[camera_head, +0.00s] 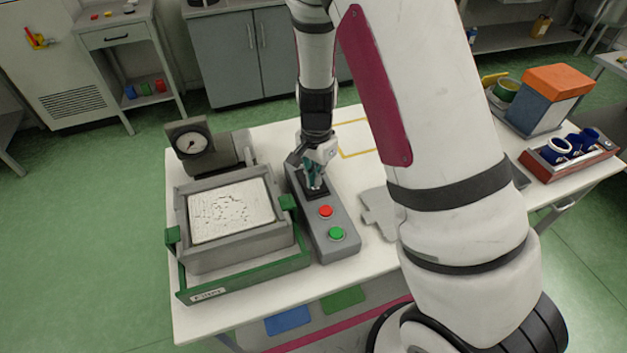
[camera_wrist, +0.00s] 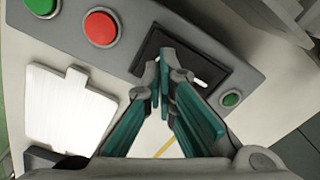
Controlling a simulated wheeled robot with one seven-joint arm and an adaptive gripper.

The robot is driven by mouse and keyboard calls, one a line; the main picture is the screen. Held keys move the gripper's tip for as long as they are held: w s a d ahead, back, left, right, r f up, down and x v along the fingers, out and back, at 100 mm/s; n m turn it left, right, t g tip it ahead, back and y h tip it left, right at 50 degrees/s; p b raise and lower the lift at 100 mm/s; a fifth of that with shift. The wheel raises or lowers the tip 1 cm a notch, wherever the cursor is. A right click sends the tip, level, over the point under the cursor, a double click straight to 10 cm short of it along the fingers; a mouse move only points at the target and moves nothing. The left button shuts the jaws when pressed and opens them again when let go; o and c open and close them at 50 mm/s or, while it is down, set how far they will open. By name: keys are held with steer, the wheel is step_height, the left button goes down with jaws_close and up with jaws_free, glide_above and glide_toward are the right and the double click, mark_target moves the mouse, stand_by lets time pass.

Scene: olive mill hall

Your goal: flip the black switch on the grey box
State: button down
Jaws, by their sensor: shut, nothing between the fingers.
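The grey box (camera_head: 340,245) stands on the white table, with a red button (camera_head: 325,211) and a green button (camera_head: 336,233) toward its near end. In the wrist view the grey box (camera_wrist: 145,30) shows its red button (camera_wrist: 100,27), its green button (camera_wrist: 42,4), a small green round part (camera_wrist: 231,99) and a black plate (camera_wrist: 208,62). My gripper (camera_head: 315,186) is shut and empty, pointing down at the black plate. Its fingertips (camera_wrist: 164,72) are over that plate in the wrist view. The black switch itself is mostly hidden behind the fingers; I cannot tell its position or whether they touch it.
Left of the box, a grey press-like frame with a pale speckled slab (camera_head: 231,208) sits in a green tray (camera_head: 246,278). A dial gauge (camera_head: 190,141) stands behind it. An orange-topped box (camera_head: 549,98) and a red crate (camera_head: 567,163) with blue cups are at the right.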

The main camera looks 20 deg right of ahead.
steer(key=shift+f+b, duration=0.35)
steer(key=shift+f, duration=0.65)
stand_by(0.4)
steer(key=shift+r+p, duration=1.55)
steer(key=shift+r, duration=2)
